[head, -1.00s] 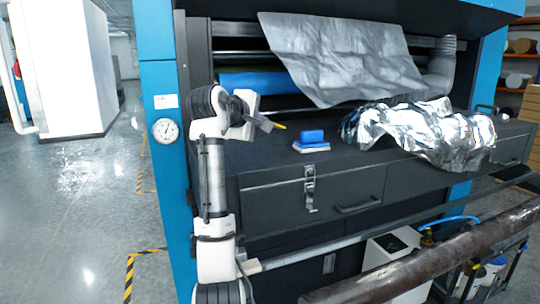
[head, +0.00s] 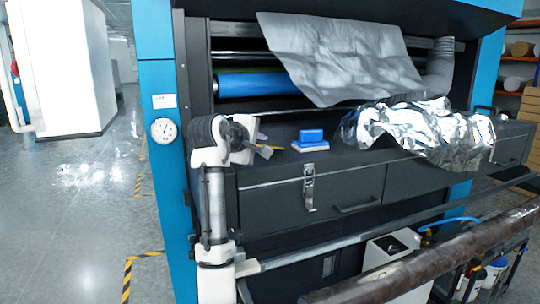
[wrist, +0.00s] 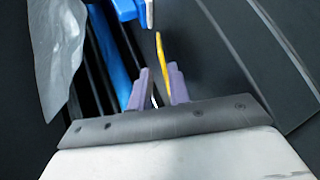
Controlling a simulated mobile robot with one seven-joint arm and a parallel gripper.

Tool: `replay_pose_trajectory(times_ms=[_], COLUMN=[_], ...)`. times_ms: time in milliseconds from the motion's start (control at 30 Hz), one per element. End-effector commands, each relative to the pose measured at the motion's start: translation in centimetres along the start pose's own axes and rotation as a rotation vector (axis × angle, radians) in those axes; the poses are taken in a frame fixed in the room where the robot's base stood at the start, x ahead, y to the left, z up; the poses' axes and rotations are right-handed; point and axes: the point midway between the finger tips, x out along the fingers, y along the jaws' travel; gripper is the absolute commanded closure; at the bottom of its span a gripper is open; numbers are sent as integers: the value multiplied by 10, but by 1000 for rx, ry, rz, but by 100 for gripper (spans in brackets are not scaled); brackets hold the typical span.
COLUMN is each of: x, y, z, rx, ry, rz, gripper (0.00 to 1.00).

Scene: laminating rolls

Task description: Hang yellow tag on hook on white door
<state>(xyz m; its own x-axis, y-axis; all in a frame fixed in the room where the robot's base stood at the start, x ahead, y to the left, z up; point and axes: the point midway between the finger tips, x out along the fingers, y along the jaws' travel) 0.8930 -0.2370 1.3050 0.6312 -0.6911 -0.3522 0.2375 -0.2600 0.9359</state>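A thin yellow strip, which I take for the yellow tag (head: 277,148), shows at the tip of my gripper (head: 265,151) in the head view. In the wrist view the yellow tag (wrist: 161,62) sticks out from between the purple fingers of my gripper (wrist: 160,72). It lies nearer the right finger, and the exact contact is hard to see. The gripper is low over the black ledge, left of the blue-and-white block. I cannot make out any hook. A large white cabinet (head: 64,65) stands at the far left; I cannot tell whether it has the white door.
The blue-and-white block (head: 310,140) sits on the black ledge (head: 262,177). Crumpled silver foil (head: 430,135) lies right of it. A grey sheet (head: 345,60) hangs over a blue roll (head: 250,84). The floor (head: 75,215) at left is open.

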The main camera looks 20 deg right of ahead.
Motion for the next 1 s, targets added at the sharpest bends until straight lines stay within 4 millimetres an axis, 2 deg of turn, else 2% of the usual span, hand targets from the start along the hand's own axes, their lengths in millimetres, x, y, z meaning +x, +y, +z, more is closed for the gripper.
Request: replay_pose_trajectory(times_ms=[333, 800, 1000], x=[-6, -62, -79], y=[1, 1, 0], z=[0, 0, 0], rx=[0, 0, 0], ry=[1, 2, 0], rz=[2, 2, 1], gripper=[81, 81, 81])
